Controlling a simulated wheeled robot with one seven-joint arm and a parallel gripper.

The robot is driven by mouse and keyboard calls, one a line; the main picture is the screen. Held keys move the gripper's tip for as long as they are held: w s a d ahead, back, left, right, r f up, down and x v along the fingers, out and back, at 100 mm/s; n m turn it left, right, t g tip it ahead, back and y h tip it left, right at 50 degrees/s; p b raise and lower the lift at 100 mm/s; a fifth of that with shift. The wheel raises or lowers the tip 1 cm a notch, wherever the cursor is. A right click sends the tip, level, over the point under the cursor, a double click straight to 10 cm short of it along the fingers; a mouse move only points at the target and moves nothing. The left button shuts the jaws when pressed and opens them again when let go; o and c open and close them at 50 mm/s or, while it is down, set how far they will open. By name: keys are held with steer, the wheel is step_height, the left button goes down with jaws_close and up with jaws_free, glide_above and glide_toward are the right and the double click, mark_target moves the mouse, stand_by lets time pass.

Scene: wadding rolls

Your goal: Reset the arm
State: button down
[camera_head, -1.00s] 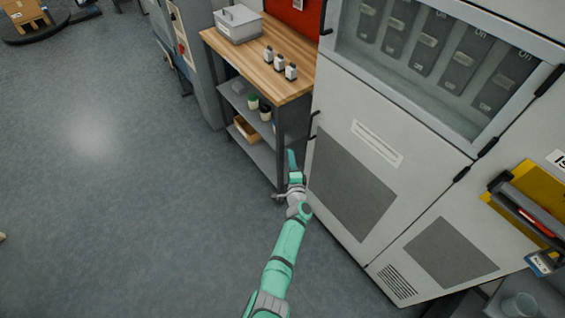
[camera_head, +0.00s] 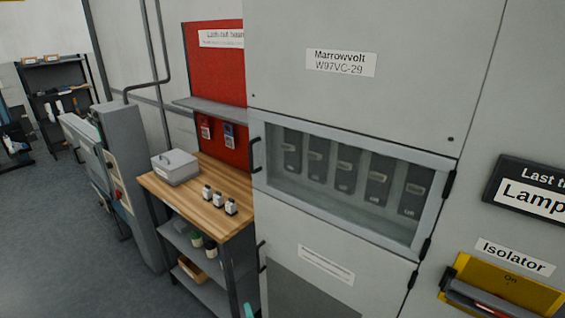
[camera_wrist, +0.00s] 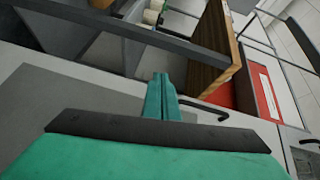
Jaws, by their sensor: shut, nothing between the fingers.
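My gripper (camera_wrist: 161,95) shows in the wrist view as green fingers pressed together, with nothing between them. It is beside the grey cabinet and near the bench's side. In the head view only a small green tip of my arm (camera_head: 248,311) shows at the bottom edge; the rest of the arm is out of that view.
The grey cabinet (camera_head: 360,80) has a windowed door with several switches. The wooden bench (camera_head: 180,195) left of it holds a grey box (camera_head: 175,167) and three small bottles. A yellow isolator (camera_head: 510,290) is at right. Open floor (camera_head: 50,240) lies left.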

steer(key=s+d+f+n+g+h, duration=0.1)
steer(key=s+d+f+n, duration=0.1)
steer(key=s+d, duration=0.55)
steer(key=s+d+f+n+g+h, duration=0.1)
steer(key=s+d+f+n+h, duration=0.15)
steer(key=s+d, duration=0.5)
steer(key=s+d+r+n+h, duration=0.1)
steer(key=s+d+n, duration=0.15)
steer(key=s, duration=0.35)
steer(key=s+d+r+n, duration=0.1)
steer(key=s+d, duration=0.3)
steer(key=s, duration=0.2)
steer(key=s+r+n, duration=0.2)
steer(key=s+r, duration=0.2)
steer(key=s, duration=0.6)
steer(key=s+a+r+n, duration=0.1)
steer(key=s+a+r, duration=0.3)
steer(key=s+r, duration=0.3)
steer(key=s+a+r+n+t+h, duration=0.1)
steer(key=s+a+r, duration=0.3)
steer(key=s+r, duration=0.3)
step_height(320, 180, up, 5)
steer(key=shift+a+f, duration=0.15)
steer(key=shift+s, duration=0.1)
